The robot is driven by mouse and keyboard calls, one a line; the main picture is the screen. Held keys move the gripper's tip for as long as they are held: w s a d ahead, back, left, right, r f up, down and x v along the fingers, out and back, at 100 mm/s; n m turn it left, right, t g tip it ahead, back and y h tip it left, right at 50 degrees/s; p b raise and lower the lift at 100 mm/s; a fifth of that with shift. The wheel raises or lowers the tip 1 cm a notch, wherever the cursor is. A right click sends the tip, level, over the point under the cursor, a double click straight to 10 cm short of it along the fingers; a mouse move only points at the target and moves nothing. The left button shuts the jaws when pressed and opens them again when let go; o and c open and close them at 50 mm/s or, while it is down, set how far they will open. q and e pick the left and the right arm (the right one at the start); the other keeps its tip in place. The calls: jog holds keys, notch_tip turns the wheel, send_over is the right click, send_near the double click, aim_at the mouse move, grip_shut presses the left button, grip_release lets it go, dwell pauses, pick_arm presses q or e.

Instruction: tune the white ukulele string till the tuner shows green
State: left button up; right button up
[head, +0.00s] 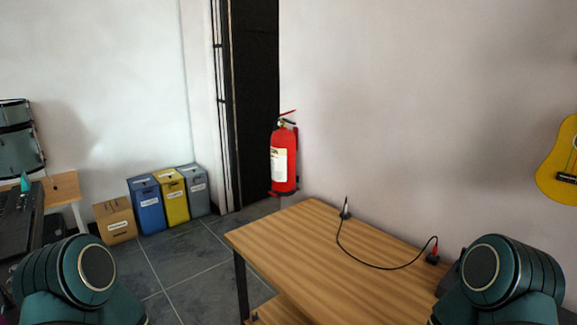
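No white ukulele and no tuner display can be made out in the head view. A yellow ukulele or guitar (562,160) hangs on the wall at the right edge, partly cut off by the frame. Neither of my grippers is in view. Only rounded teal links of my arms show at the lower left and lower right.
A wooden table (310,255) stands ahead, mostly bare, with a black cable (375,264) along its back. A red fire extinguisher (284,160) hangs beyond it. Cardboard, blue (147,205), yellow and grey boxes line the wall. Drums (18,150) and another table are far left.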

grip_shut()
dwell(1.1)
